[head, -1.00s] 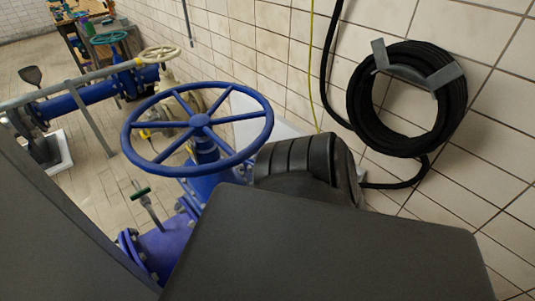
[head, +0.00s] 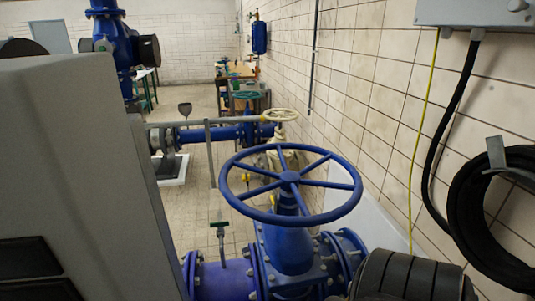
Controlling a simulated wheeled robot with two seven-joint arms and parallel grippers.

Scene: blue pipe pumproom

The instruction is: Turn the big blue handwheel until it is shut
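The big blue handwheel (head: 289,178) stands near the middle of the head view, on top of a blue valve body (head: 288,246) in a blue pipe. Its rim and spokes are in plain sight and nothing touches it. A large grey link of mine fills the left side of the view. A dark ribbed part shows at the bottom right, close to the valve flange. Neither gripper's fingers can be seen in the head view.
A tiled wall (head: 376,75) runs along the right, with a coiled black hose (head: 490,215) and a grey box (head: 470,12). Behind the wheel are a cream handwheel (head: 279,115) and a grey rail (head: 209,152). Tiled floor lies open beyond.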

